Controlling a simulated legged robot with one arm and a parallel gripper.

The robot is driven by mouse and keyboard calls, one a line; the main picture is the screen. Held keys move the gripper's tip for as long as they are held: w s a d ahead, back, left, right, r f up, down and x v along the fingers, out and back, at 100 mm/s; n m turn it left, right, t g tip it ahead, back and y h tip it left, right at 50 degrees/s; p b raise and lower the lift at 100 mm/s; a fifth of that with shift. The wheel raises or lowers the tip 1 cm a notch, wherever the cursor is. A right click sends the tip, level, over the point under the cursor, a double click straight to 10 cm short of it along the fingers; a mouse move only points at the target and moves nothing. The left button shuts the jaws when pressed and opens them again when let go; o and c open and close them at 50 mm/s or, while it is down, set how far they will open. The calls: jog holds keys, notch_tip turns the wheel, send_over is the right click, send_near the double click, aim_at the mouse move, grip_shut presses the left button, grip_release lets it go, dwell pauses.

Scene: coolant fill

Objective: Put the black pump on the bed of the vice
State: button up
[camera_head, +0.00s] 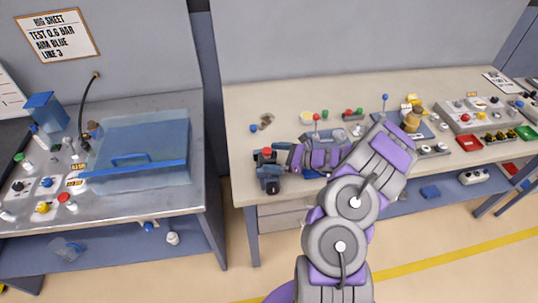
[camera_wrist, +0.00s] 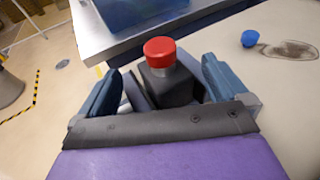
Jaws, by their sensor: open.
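The black pump (camera_wrist: 170,86) has a dark block body and a round red cap. In the wrist view it stands between the two blue fingers of my gripper (camera_wrist: 162,72), with gaps at the sides. In the head view my gripper (camera_head: 267,168) is open at the front left corner of the right bench, and the pump's red cap (camera_head: 267,151) shows between the fingers. The pump's lower part is hidden. Fixtures with a red-knobbed lever (camera_head: 316,117) and a blue-knobbed lever (camera_head: 385,97) stand behind my arm. I cannot tell which is the vice.
Left of a gap, a metal bench (camera_head: 165,203) carries a clear blue-lidded tank (camera_head: 145,140). A blue cap (camera_wrist: 249,38) and a dark stain (camera_wrist: 288,49) are on the right bench near the pump. Red trays and a switch panel (camera_head: 480,115) are farther right.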

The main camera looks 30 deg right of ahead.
jog(key=p+v, duration=0.1)
jog(key=v, duration=0.8)
jog(key=a+r+n+g+y, duration=0.2)
jog(key=a+r+n+g, duration=0.3)
jog(key=a+r+n, duration=0.65)
jog(key=s+a+r+n+g, duration=0.1)
jog(key=s+a+r+g, duration=0.15)
jog(key=a, duration=0.25)
jog(key=s+a+r+n+g+h, duration=0.1)
jog(key=s+a, duration=0.2)
jog(key=a, duration=0.2)
jog(key=s+a+r+n+g, duration=0.1)
jog(key=s+a+r+g, duration=0.1)
jog(key=s+a, duration=0.15)
jog(key=s+a+r+n+g+h, duration=0.1)
jog(key=s+a+n+h, duration=0.25)
jog(key=s, duration=0.25)
jog(key=s+a+r+n+g+h, duration=0.2)
jog(key=s+n, duration=0.2)
jog(key=s, duration=0.2)
jog(key=s+d+n+t+h, duration=0.1)
jog(key=s+d+n+h, duration=0.3)
jog(key=s, duration=0.8)
jog(key=shift+s+d+r+h, duration=0.2)
jog(key=shift+s+d+h, duration=0.15)
jog(key=shift+d+h, duration=0.85)
jog(key=shift+a, duration=0.1)
